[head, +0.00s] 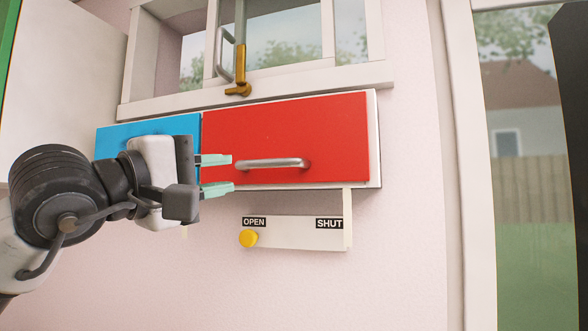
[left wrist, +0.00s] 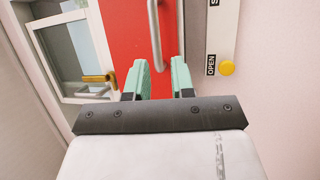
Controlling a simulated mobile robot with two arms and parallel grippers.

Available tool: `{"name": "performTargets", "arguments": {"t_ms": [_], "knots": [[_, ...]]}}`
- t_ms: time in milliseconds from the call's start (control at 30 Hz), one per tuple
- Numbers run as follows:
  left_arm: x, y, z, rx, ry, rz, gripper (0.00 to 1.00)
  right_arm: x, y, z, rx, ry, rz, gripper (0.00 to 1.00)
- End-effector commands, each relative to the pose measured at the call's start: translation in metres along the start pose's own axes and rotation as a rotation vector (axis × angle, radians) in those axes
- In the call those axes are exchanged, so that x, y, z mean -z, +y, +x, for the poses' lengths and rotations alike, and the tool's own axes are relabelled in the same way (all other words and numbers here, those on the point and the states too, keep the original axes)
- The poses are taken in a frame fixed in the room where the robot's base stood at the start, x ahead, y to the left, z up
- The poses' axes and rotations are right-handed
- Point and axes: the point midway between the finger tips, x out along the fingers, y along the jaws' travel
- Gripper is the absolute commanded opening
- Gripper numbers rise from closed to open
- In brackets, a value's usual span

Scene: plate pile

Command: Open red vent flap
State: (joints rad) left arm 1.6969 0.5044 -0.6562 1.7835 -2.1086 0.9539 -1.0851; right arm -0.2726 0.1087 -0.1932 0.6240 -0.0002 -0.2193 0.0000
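The red vent flap (head: 285,135) is on the wall below the window and looks closed in its white frame. Its silver bar handle (head: 272,163) runs sideways along the lower part. My left gripper (head: 217,174) is open and empty, its two green fingertips one above the other just left of the handle's left end. In the left wrist view the red flap (left wrist: 118,30) fills the upper middle. The handle (left wrist: 155,35) shows there beyond the gap between the fingers (left wrist: 161,80); I cannot tell whether they touch it. My right gripper is not in view.
A blue flap (head: 150,130) is left of the red one, partly behind my left arm. Below is a white panel (head: 295,236) marked OPEN and SHUT, with a yellow knob (head: 248,239) at OPEN. A window with a brass latch (head: 239,88) is above. A glazed opening stands at right.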

Motion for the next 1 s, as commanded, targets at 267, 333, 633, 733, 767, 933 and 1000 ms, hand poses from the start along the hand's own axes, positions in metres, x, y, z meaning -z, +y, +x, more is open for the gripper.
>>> {"name": "performTargets", "arguments": {"t_ms": [267,333,633,733,767,933,1000], "knots": [[-0.001,0.004,0.046,0.002,-0.006,-0.005,0.24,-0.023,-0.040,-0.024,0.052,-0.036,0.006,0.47],[-0.002,0.004,0.060,0.002,-0.006,-0.006,0.24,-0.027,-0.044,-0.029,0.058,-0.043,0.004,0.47],[-0.002,0.002,0.099,0.000,-0.006,-0.005,0.24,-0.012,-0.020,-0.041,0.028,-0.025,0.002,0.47],[-0.002,0.001,0.104,-0.001,-0.006,-0.005,0.24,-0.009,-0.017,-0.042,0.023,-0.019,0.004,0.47],[-0.002,0.000,0.104,-0.001,-0.005,-0.005,0.24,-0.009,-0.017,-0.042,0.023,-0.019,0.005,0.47],[-0.002,-0.001,0.104,-0.001,-0.005,-0.005,0.24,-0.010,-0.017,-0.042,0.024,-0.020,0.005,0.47],[-0.002,0.000,0.104,-0.001,-0.005,-0.005,0.24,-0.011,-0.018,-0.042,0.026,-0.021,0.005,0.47]]}}
